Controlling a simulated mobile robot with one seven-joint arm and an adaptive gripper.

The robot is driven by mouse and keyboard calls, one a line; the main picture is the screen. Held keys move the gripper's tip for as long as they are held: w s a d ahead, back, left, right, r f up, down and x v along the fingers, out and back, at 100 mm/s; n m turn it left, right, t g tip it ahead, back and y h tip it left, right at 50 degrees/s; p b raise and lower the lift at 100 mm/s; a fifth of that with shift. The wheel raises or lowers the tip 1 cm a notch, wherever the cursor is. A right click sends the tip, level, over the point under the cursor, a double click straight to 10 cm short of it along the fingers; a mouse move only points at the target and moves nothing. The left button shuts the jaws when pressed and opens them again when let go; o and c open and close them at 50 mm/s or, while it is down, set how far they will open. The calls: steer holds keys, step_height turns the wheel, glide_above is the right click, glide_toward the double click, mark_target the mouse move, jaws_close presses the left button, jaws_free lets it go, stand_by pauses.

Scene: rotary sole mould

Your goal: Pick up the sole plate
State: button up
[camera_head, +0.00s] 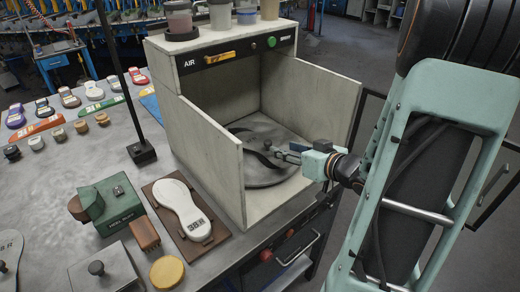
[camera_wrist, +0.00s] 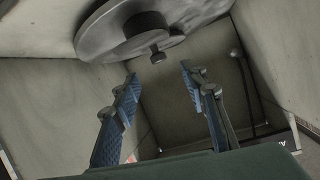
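A round grey turntable (camera_head: 262,178) lies inside the open-fronted booth, with dark curved gaps in its top. A grey plate with a small knob sits on the turntable and shows in the wrist view (camera_wrist: 122,22); its knob (camera_wrist: 157,56) points toward my gripper. My gripper (camera_head: 279,153) reaches into the booth from the right, low over the turntable. In the wrist view its two blue-padded fingers (camera_wrist: 157,71) are apart, with nothing between them, and the knob lies just beyond the tips. Another grey sole-shaped plate with a knob (camera_head: 6,252) lies at the left bench edge.
Booth side walls (camera_head: 205,150) stand close on both sides of my gripper. Left of the booth, a white sole (camera_head: 182,208) rests on a brown board, beside a green block (camera_head: 108,210), a brush (camera_head: 144,234) and a yellow disc (camera_head: 167,272). A thin black post (camera_head: 125,85) rises from the bench.

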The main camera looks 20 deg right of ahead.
mark_target(270, 144)
steer(key=x, duration=0.9)
steer(key=shift+b, duration=0.4)
steer(key=shift+d, duration=0.1)
steer(key=shift+c, duration=0.7)
jaws_close()
